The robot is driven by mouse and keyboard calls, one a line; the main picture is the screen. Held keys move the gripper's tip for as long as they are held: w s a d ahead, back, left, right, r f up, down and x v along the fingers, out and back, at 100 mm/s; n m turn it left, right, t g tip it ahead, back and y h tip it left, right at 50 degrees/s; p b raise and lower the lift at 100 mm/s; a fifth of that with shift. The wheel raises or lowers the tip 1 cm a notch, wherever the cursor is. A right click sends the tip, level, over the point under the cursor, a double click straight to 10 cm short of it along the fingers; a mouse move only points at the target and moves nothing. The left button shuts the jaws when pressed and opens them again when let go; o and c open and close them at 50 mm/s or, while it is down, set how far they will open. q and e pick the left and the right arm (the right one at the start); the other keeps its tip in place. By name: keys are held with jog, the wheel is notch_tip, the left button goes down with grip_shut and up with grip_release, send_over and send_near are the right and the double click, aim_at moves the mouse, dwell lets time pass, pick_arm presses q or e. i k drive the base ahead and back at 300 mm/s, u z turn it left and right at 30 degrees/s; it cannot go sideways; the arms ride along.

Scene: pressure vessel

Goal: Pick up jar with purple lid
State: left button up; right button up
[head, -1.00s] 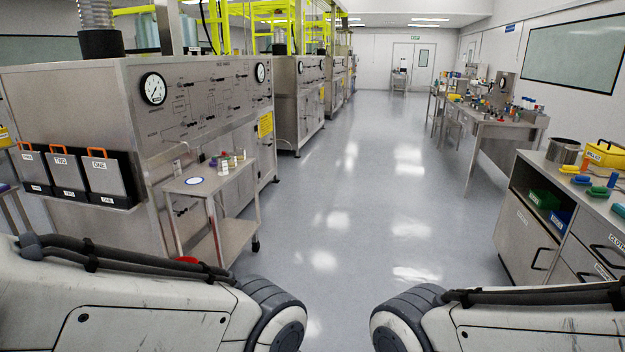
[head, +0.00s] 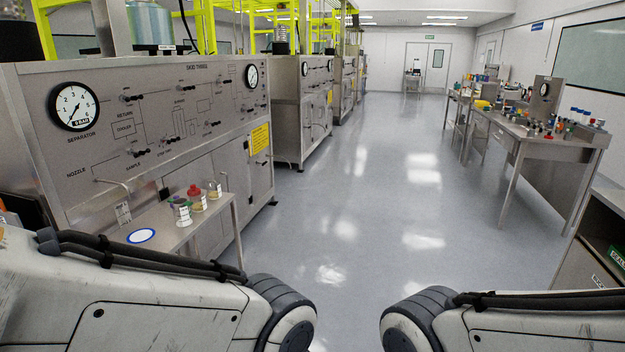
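Several small jars stand close together on a steel side table (head: 165,248) at the lower left in the head view. One at the left of the group seems to have a purple lid (head: 177,201), but it is small and partly overlapped by a jar with a green lid (head: 185,214). A jar with a red lid (head: 196,196) and another clear jar (head: 214,190) stand just right of it. Only upper links of both my arms show along the bottom edge. Neither gripper is in view.
A steel panel cabinet (head: 175,110) with gauges stands behind the side table. A blue-rimmed white disc (head: 141,236) lies on the table. Clear grey floor (head: 375,190) runs ahead. A cluttered workbench (head: 540,125) and a drawer cabinet (head: 590,250) stand at right.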

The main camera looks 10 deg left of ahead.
aim_at(198, 201)
jog(key=i, duration=2.6)
jog(key=u, duration=2.75)
jog(key=i, duration=0.45)
jog(key=z, duration=1.25)
